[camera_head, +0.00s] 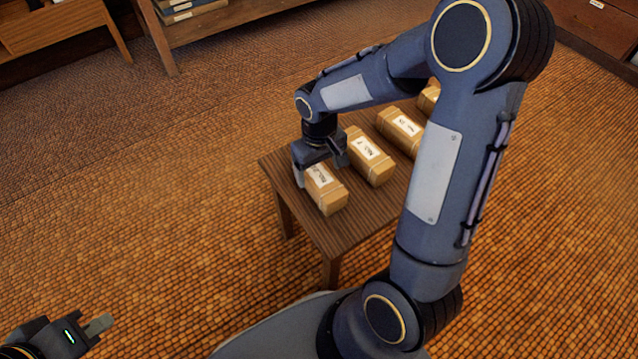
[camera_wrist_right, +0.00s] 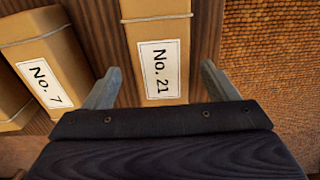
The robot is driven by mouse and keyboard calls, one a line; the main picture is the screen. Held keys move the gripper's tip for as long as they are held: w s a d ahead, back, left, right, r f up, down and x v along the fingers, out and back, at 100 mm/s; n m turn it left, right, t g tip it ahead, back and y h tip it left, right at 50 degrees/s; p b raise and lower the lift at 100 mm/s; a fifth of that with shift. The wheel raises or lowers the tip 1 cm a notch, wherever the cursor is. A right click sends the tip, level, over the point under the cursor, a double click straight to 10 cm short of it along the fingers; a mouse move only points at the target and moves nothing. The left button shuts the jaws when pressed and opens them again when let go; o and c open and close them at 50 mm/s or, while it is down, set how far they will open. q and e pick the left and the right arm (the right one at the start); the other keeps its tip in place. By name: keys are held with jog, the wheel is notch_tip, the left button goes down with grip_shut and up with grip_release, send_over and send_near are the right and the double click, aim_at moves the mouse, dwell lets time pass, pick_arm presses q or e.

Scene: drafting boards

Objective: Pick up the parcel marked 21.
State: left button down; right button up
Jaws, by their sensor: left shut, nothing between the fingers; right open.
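The parcel marked No. 21 (camera_wrist_right: 159,60) is a brown box tied with string, with a white label. In the head view it is the leftmost parcel (camera_head: 326,192) on the small wooden table (camera_head: 345,234). My right gripper (camera_wrist_right: 158,82) is open, with its fingers on either side of the No. 21 parcel in the wrist view. In the head view the right gripper (camera_head: 320,165) is over the far end of that parcel and hides part of it. I cannot tell whether the fingers touch it. My left gripper (camera_head: 100,325) is shut and empty, low at the left, away from the table.
The parcel marked No. 7 (camera_wrist_right: 45,70) lies close beside No. 21, also seen in the head view (camera_head: 372,167). Another parcel (camera_head: 400,128) lies beyond it, and one more (camera_head: 427,98) is partly hidden by my right arm. A wooden shelf (camera_head: 215,22) stands at the back.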

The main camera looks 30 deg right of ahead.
aim_at(319, 174)
notch_tip(319, 174, down, 5)
jog(key=shift+a+r+b, duration=0.1)
jog(key=shift+r+b, duration=0.1)
jog(key=shift+b, duration=0.95)
jog(key=shift+r, duration=0.1)
jog(key=c, duration=1.4)
